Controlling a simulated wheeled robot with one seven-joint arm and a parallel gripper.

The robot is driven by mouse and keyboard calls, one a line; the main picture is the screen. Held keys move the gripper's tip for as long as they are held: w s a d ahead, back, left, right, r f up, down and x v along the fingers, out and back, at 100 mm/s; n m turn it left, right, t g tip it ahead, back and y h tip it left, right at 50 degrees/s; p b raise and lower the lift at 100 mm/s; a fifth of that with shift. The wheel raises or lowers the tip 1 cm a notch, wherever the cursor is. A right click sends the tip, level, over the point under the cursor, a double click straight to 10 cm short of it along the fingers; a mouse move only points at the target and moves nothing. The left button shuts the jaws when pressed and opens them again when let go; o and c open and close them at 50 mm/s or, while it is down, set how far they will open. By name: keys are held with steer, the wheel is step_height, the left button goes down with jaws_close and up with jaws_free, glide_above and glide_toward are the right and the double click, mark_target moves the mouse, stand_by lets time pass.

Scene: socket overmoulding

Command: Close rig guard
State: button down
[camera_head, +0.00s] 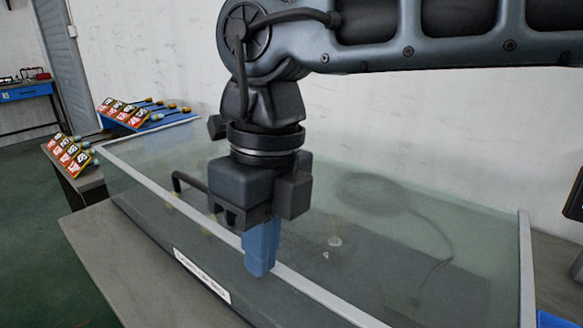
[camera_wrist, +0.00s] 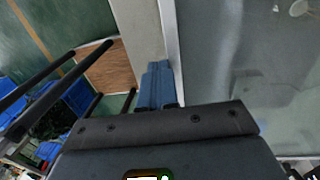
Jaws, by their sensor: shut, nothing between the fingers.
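The rig guard is a clear glass cover with pale metal edge strips (camera_head: 318,291). It spans the bench in the head view, with a white label strip (camera_head: 202,276) on its front side. The glass looks lowered over the bench, but I cannot tell whether it is fully seated. My gripper (camera_head: 259,272) points down at the guard's front edge strip, its blue fingers together and empty. I cannot tell whether they touch the strip. In the wrist view my gripper (camera_wrist: 156,84) is beside the pale metal strip (camera_wrist: 171,50), with the glass (camera_wrist: 235,60) to the right.
Behind the glass are a faint dark coil with a cable and a small white item (camera_head: 335,241). Racks of red and yellow tags (camera_head: 130,112) stand at the back left. A blue-drawer table (camera_head: 25,92) is farther off. Green floor (camera_head: 45,240) lies open at left.

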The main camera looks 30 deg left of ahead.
steer(key=s+r, duration=0.8)
steer(key=shift+a+r, duration=0.2)
steer(key=shift+a, duration=0.05)
steer(key=shift+s, duration=0.2)
